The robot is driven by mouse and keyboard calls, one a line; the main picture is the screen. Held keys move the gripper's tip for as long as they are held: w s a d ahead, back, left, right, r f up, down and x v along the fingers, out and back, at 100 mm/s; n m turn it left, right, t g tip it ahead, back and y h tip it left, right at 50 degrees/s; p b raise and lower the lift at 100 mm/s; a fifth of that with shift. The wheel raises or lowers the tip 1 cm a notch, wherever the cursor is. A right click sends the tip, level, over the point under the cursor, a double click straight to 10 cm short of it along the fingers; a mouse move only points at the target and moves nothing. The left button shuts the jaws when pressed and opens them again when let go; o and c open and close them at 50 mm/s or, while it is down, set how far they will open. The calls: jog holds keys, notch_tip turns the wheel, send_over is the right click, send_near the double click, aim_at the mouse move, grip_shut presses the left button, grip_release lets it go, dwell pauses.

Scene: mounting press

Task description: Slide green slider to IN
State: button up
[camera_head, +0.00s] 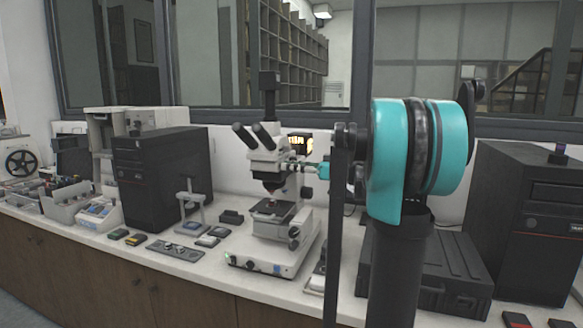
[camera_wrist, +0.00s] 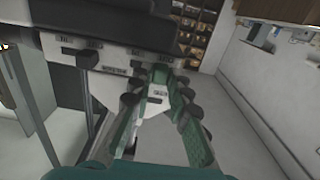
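The white and black microscope (camera_head: 270,215) stands upright on the bench in the head view. Its slider bank, a light housing with dark knobs and small labels (camera_wrist: 95,58), fills the upper left of the wrist view. My gripper (camera_wrist: 155,78) has its fingertips right at this housing's right end, with a pale labelled part (camera_wrist: 157,93) between the fingers. The head view shows my gripper (camera_head: 302,166) at the right side of the microscope's head, partly hidden by my arm. I cannot make out the green slider for certain, nor whether the fingers grip it.
A black computer tower (camera_head: 150,180) stands left of the microscope, and another (camera_head: 535,225) stands far right. A dark case (camera_head: 440,265) lies behind my arm. Small boxes (camera_head: 127,235) and a grey panel (camera_head: 176,250) lie on the bench, left of the microscope.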

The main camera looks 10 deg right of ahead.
grip_shut()
jog(key=shift+w, duration=0.1)
jog(key=shift+w+d, duration=0.45)
jog(key=shift+w, duration=0.25)
jog(key=shift+w+d, duration=0.45)
jog(key=shift+w, duration=0.25)
jog(key=o, duration=0.5)
grip_release()
jog(key=shift+o, duration=0.4)
